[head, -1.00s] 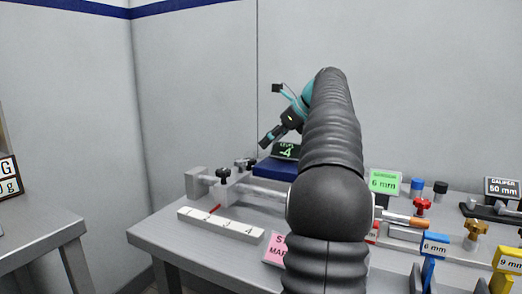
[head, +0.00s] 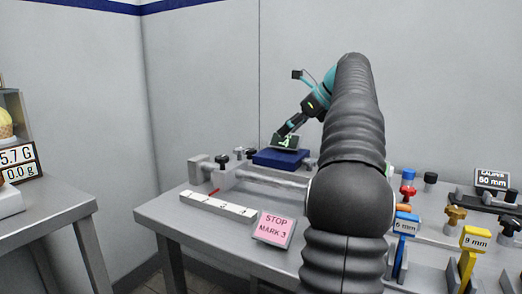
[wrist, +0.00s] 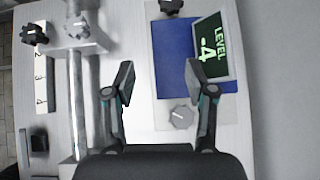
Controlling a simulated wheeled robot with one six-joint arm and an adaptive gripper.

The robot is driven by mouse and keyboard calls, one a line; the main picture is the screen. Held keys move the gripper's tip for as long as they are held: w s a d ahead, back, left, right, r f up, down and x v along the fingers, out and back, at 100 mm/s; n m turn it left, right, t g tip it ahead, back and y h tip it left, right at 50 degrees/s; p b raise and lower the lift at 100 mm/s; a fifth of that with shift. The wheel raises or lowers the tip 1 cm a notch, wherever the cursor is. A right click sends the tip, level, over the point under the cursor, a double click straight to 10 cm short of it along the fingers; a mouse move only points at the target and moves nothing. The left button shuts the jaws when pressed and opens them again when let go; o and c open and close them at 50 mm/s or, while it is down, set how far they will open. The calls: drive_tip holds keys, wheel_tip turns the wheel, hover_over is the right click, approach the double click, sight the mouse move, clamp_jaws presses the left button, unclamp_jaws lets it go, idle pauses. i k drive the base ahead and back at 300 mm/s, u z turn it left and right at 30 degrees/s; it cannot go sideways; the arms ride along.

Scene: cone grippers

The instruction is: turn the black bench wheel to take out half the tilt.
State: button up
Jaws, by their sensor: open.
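A black star-shaped wheel (wrist: 171,5) sits at the top edge of the wrist view, beside the blue tilt plate (wrist: 172,65) and partly cut off. The level display (wrist: 210,50) by the plate reads -4. A grey wheel (wrist: 182,116) lies at the plate's opposite end. In the head view the blue plate (head: 280,159) stands on the bench behind the rail.
A metal rail (wrist: 78,100) runs beside the plate, with another black knob (wrist: 34,33) near the numbered white scale (head: 218,206). A pink "STOP MARK 3" sign (head: 273,229) stands at the bench front.

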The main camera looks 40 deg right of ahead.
sight(250, 151)
drive_tip(key=k, duration=0.3)
drive_tip(key=u, duration=1)
drive_tip(key=i, duration=1.15)
drive_tip(key=z, duration=2.6)
